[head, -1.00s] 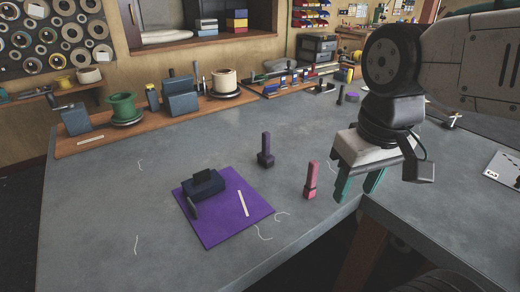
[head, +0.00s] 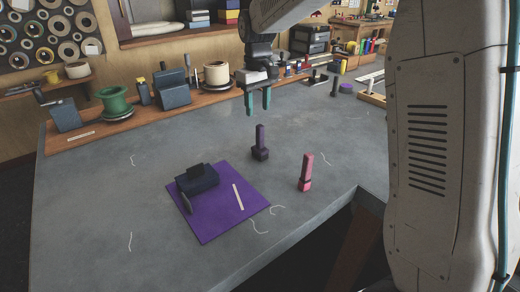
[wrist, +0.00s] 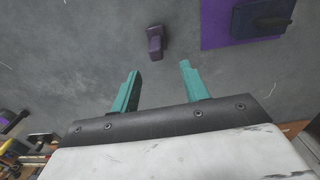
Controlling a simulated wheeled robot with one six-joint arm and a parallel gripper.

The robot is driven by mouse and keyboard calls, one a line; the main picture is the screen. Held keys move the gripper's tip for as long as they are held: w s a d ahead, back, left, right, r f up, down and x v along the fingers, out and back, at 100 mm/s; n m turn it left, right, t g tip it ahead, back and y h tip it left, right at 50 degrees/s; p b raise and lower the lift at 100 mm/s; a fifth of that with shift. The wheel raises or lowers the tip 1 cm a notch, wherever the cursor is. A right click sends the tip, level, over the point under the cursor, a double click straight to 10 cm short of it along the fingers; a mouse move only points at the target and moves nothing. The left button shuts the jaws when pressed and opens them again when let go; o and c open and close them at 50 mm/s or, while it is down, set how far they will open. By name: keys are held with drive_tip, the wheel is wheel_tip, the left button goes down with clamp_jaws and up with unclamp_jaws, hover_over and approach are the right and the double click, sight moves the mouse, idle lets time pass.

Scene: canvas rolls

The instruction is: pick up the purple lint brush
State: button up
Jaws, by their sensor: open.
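The purple lint brush (head: 260,142) stands upright on the grey table, handle up, to the right of the purple mat. It also shows from above in the wrist view (wrist: 155,40), beyond the fingertips and between their lines. My gripper (head: 258,103) is open and empty, with its teal fingers pointing down. It hangs above the table, above and beyond the brush in the head view. The fingers also show in the wrist view (wrist: 160,70), apart from the brush.
A pink brush (head: 305,173) stands to the right of the purple one. The purple mat (head: 215,222) carries a dark block-like tool (head: 197,180) and a pale strip. A wooden shelf along the back holds spools (head: 115,101). Loose threads lie on the table.

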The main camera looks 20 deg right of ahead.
sight(260, 126)
drive_tip(key=f, duration=0.7)
drive_tip(key=shift+d+f, duration=0.35)
drive_tip(key=shift+f, duration=0.05)
clamp_jaws()
